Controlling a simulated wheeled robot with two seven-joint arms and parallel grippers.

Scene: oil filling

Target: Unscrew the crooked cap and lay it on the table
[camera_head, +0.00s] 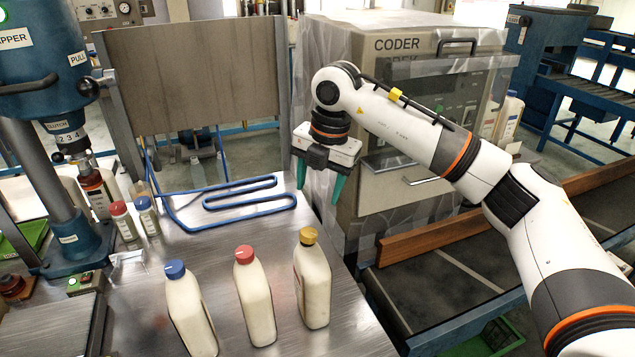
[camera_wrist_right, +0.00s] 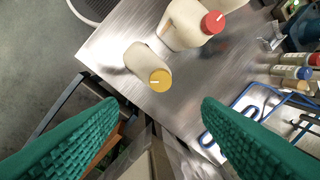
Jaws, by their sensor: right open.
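Three cream bottles stand in a row on the metal table (camera_head: 240,215). The left bottle (camera_head: 190,310) has a blue cap (camera_head: 175,269), the middle bottle (camera_head: 256,305) a red cap (camera_head: 244,254), the right bottle (camera_head: 313,285) a yellow cap (camera_head: 308,235). The yellow cap looks slightly tilted, but I cannot tell surely which cap is crooked. My right gripper (camera_head: 319,182) is open and empty, above and behind the yellow-capped bottle. In the right wrist view, the yellow cap (camera_wrist_right: 160,80) shows just beyond the open fingers (camera_wrist_right: 155,112), apart from them. My left gripper is not in view.
A blue tube rail (camera_head: 240,198) lies behind the bottles. Small red- and blue-capped bottles (camera_head: 123,221) stand by the blue capper machine (camera_head: 70,240) at left. The coder box (camera_head: 400,110) and a conveyor (camera_head: 440,285) are at right. Bare table lies around the bottles.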

